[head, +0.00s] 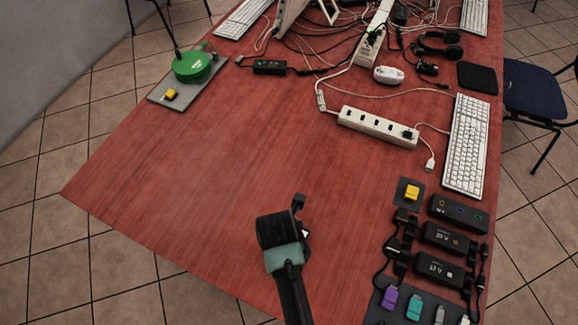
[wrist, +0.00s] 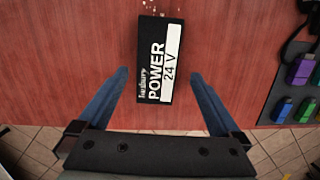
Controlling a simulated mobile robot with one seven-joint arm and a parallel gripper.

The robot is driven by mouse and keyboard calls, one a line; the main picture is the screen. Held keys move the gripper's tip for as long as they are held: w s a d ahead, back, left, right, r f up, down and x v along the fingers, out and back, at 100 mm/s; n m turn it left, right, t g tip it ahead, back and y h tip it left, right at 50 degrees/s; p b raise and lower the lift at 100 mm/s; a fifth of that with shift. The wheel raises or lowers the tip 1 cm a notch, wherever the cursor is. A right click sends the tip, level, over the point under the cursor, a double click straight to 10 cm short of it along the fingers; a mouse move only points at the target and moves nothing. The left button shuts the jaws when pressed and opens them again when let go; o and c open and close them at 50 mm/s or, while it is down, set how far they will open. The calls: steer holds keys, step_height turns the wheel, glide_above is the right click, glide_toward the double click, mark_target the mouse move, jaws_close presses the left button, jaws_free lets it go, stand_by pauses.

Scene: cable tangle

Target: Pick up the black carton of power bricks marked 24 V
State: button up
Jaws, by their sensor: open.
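The black carton (wrist: 146,62) lies flat on the red table in the wrist view. Its label reads "POWER" in white and "24 V" on a white strip. My gripper (wrist: 159,76) is open, with one blue finger on each side of the carton's near part and a gap on both sides. The fingers do not appear to touch it, and their height over the table is hard to tell. In the head view my gripper is over the near middle of the table, and I cannot make out the carton there.
A white power strip (head: 377,126) and a keyboard (head: 465,147) lie toward the back right. Black power bricks (head: 446,238) with cables crowd the right edge. A green round object (head: 193,66) stands at the back left. The table's left middle is clear.

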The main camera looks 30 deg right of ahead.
steer(key=shift+w+d+f, duration=0.1)
steer(key=shift+w+f, duration=0.05)
steer(key=shift+f, duration=0.75)
steer(key=shift+w+d+f, duration=0.15)
steer(key=shift+f, duration=0.8)
steer(key=shift+w+d+f, duration=0.1)
steer(key=shift+w+f, duration=0.05)
steer(key=shift+f, duration=0.75)
jaws_close()
